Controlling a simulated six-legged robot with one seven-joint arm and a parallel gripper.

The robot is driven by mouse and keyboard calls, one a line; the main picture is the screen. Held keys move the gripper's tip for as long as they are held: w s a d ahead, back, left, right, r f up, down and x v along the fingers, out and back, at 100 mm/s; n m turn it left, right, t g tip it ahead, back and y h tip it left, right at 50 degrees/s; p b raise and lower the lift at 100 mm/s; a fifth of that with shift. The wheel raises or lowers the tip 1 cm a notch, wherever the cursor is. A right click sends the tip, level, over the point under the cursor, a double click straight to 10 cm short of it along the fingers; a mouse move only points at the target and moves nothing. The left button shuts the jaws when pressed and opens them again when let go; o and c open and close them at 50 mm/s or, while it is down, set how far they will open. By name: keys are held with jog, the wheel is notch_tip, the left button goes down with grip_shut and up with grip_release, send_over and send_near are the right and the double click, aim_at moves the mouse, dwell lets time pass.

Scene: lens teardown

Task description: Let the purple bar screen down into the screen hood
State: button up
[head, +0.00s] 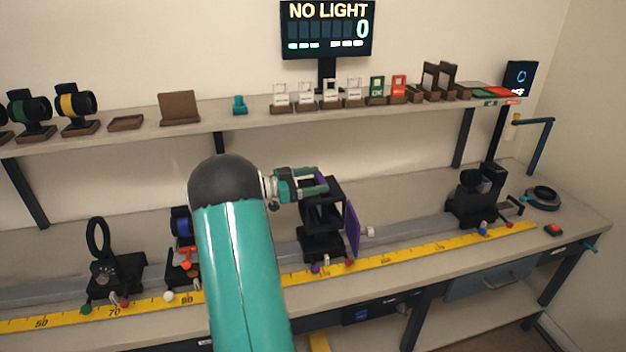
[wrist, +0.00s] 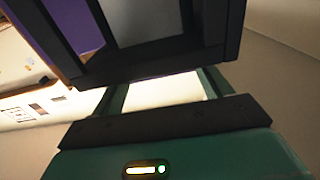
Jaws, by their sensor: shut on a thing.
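My gripper (head: 312,184) is at the top of the black screen hood (head: 322,213) on the bench rail, with a small purple part between its fingers. A flat purple plate (head: 352,230) stands upright along the hood's right side; I take it as the purple bar screen, but cannot tell how it joins the part in my fingers. In the wrist view, a black frame (wrist: 150,65) with a grey pane crosses in front of my teal fingers and hides their tips. Purple (wrist: 72,22) shows at its upper left. How deep the screen sits in the hood is hidden.
A black ring holder (head: 100,270) and a blue-ringed holder (head: 182,235) stand on the rail to the left. A black device (head: 477,195) stands right. A yellow scale (head: 400,255) runs along the front. The display (head: 327,28) reads NO LIGHT and 0.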

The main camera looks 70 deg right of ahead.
jog(key=shift+f, duration=0.6)
jog(key=o, duration=1.3)
jog(key=v, duration=0.7)
jog(key=shift+w+a, duration=0.1)
jog(key=shift+w, duration=0.1)
